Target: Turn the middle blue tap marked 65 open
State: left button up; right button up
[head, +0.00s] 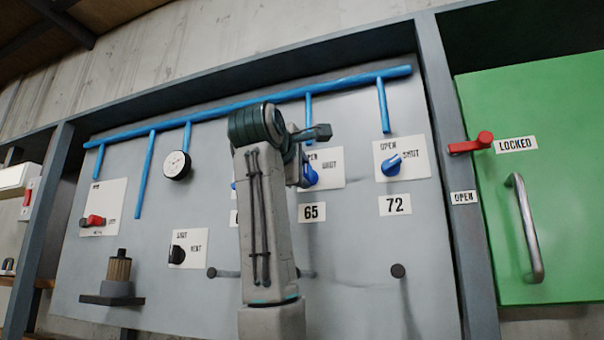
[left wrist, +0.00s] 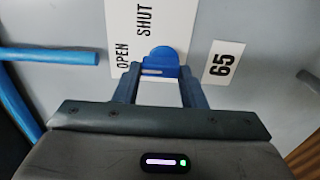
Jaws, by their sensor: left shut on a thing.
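The middle blue tap (head: 311,176) sits on a white plate (head: 330,168) with the words OPEN and SHUT, above the label 65 (head: 312,212). My left gripper (head: 303,172) is at this tap, partly covering it in the head view. In the left wrist view my left gripper's fingers (left wrist: 160,82) are shut on the blue tap (left wrist: 160,54), one on each side. The label 65 (left wrist: 223,63) is to the right there. The tap's exact angle is hard to tell. My right gripper is not in view.
The blue tap marked 72 (head: 391,165) is to the right. Another tap is mostly hidden behind my arm. Blue pipes (head: 250,103) and a gauge (head: 177,165) are on the panel. A black stub (head: 398,270) sticks out below. A green door (head: 560,200) stands right.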

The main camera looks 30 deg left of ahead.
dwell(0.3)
pick_arm(q)
jog(key=o, duration=1)
jog(key=shift+c, duration=0.2)
jog(key=shift+o, duration=0.2)
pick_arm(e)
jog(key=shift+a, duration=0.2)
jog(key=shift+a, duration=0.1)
pick_arm(q)
jog(key=shift+s, duration=0.1)
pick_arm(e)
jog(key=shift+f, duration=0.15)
pick_arm(q)
jog(key=b+v, duration=0.5)
jog(key=v, duration=0.5)
jog(key=shift+s, duration=0.35)
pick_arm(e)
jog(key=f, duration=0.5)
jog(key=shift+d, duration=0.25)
